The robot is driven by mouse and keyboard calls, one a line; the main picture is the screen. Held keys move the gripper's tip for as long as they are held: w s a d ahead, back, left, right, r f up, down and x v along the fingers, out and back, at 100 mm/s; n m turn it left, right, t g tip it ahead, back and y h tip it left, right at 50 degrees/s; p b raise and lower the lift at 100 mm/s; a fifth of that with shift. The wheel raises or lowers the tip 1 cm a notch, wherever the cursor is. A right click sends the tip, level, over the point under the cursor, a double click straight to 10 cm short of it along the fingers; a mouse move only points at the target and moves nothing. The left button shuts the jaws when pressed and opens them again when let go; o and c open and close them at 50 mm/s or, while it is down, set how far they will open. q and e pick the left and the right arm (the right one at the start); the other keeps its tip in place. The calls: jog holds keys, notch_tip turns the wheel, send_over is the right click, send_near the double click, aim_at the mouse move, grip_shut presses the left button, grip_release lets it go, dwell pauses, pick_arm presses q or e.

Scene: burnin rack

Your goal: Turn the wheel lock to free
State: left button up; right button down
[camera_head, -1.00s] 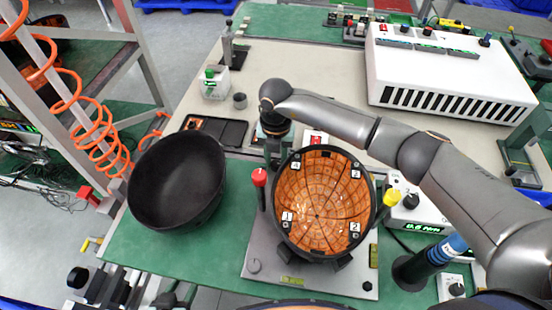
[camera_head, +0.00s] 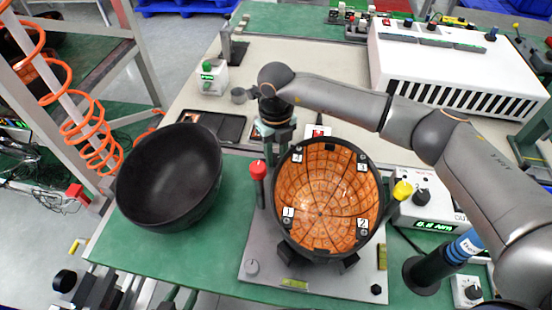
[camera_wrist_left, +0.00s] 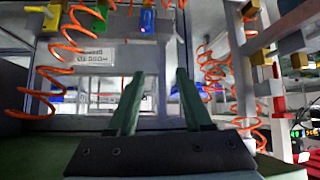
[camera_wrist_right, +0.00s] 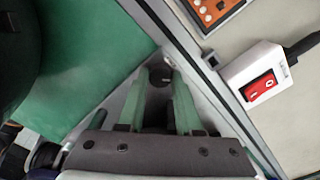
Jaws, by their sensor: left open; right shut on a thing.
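The fixture's grey base plate (camera_head: 262,262) carries a tilted bowl lined with copper-coloured numbered tiles (camera_head: 322,200). A red-knobbed lever (camera_head: 258,172) stands to its left and a yellow-knobbed lever (camera_head: 402,190) to its right. My right gripper (camera_head: 276,148) points down behind the bowl, at the plate's far corner. In the right wrist view its fingers are shut on a dark round knob with a white mark (camera_wrist_right: 160,76), which seems to be the wheel lock. The bowl hides the knob in the head view. My left gripper (camera_wrist_left: 155,85) is open and empty, away from the fixture.
A black bowl (camera_head: 170,180) stands on the green mat to the left. A red rocker switch (camera_wrist_right: 263,88) is right of my right gripper. A control box with a green display (camera_head: 425,212) and a dark post (camera_head: 428,272) stand at right.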

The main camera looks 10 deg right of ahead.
jog(key=n+b, duration=0.2)
jog(key=shift+f+n, duration=0.1)
jog(key=shift+n, duration=0.3)
jog(key=shift+n+b, duration=0.5)
jog(key=shift+n, duration=0.4)
jog(key=shift+n+b, duration=0.3)
jog(key=shift+n, duration=0.1)
jog(key=shift+n+b, duration=0.55)
jog(key=shift+n, duration=0.55)
pick_arm(q)
jog(key=shift+m+g+h, duration=0.3)
jog(key=shift+h, duration=0.1)
jog(key=shift+w+d+f+b, duration=0.2)
jog(key=shift+w+d+f, duration=0.1)
jog(key=shift+d+f, duration=0.55)
jog(key=shift+w+d+f+b, duration=0.25)
jog(key=shift+d+f, duration=0.35)
jog(key=shift+f, duration=0.45)
pick_arm(e)
jog(key=shift+n, duration=0.8)
pick_arm(q)
jog(key=shift+w+r, duration=0.1)
jog(key=shift+w, duration=0.05)
pick_arm(e)
jog(key=c, duration=0.6)
grip_release()
